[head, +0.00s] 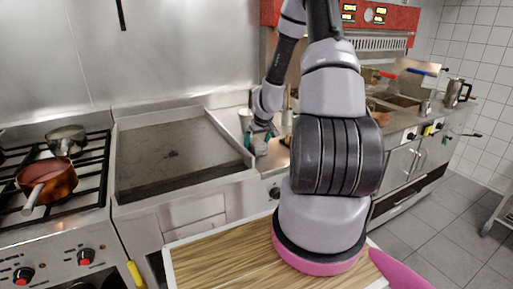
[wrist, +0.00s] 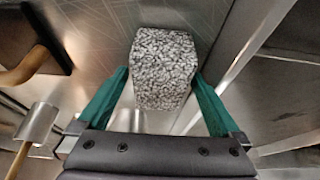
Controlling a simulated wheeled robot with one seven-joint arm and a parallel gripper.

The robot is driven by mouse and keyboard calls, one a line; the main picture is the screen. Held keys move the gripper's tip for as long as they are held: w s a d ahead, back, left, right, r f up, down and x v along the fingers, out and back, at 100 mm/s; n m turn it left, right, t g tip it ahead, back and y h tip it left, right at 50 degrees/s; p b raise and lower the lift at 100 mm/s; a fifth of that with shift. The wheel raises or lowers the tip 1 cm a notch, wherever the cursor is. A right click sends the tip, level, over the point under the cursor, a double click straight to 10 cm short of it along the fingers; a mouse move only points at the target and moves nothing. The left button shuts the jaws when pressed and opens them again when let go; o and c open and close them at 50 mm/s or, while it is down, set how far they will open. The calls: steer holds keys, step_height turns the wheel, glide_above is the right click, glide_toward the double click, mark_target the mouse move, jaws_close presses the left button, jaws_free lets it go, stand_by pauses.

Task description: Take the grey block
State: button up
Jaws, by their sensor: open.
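The grey block (wrist: 165,70) is speckled grey and white and shows in the middle of the wrist view. My gripper (wrist: 160,78) has green fingers spread apart, one on each side of the block's lower part. The right fingertip appears very near the block's side, and a small gap shows on the left. I cannot tell whether either finger touches it. In the head view my gripper (head: 261,138) is low over the counter, just right of the griddle. I cannot make out the block clearly there.
Wooden-handled tools (wrist: 28,66) lie left of the gripper in the wrist view. A griddle (head: 175,155) and a stove with a copper pan (head: 47,181) stand at left. A wooden board (head: 225,262) is in front, with a pink object (head: 398,272) at its right.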

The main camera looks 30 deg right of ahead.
jaws_close()
steer(key=shift+r, duration=0.15)
